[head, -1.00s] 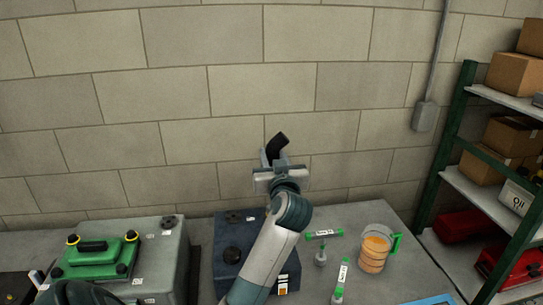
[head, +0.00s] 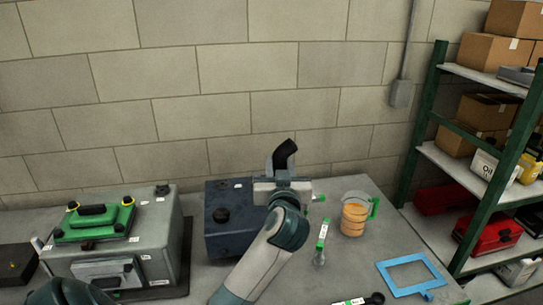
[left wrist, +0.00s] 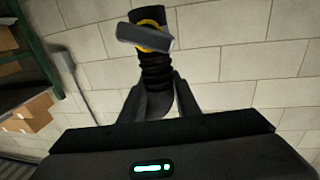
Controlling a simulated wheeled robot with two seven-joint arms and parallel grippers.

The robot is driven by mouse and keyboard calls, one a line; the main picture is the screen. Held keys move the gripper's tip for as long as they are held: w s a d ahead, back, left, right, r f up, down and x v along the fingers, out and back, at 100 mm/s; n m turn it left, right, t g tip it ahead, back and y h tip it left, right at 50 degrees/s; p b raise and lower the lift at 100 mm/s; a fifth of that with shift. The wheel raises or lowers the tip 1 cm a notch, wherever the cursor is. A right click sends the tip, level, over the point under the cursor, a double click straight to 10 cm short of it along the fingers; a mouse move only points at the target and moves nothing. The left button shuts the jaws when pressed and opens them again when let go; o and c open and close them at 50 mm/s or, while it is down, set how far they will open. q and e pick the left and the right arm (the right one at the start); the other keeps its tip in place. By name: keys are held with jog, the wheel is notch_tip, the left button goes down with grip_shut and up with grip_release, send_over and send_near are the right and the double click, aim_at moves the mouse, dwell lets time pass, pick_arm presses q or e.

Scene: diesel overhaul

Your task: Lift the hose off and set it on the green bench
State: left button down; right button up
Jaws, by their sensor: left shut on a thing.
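The hose (head: 285,153) is a short, bent black piece. My left gripper (head: 282,168) is shut on it and holds it up in front of the block wall, beyond and just right of the dark blue box. In the left wrist view, the hose (left wrist: 156,72) stands between the fingers, with ribs, a yellow ring and a grey piece across its upper part. Its lower end is partly hidden by the gripper body. The bench top (head: 340,262) below looks grey; I cannot make out a green bench. My right gripper is not in view.
A grey machine (head: 158,240) with a green cover (head: 95,222) stands left, beside a dark blue box (head: 225,225). A jug of amber liquid (head: 355,215), green-capped tubes (head: 321,235) and a blue frame (head: 412,260) occupy the right. A green-post shelf (head: 440,110) bounds the far right.

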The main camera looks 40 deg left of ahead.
pick_arm(q)
jog(key=s+d+f+m+t+h+b, duration=0.2)
jog(key=s+d+f+m+h+b, duration=0.2)
jog(key=d+f, duration=0.8)
jog(key=s+d+f+m+t+h+b, duration=0.2)
jog(key=s+d+f+m+h+b, duration=0.2)
jog(key=s+d+f+h+b, duration=0.3)
jog(key=s+d+f+h, duration=0.1)
jog(key=s+d+f, duration=0.3)
jog(key=f, duration=0.3)
jog(key=shift+d+b, duration=0.35)
jog(key=shift+d, duration=0.45)
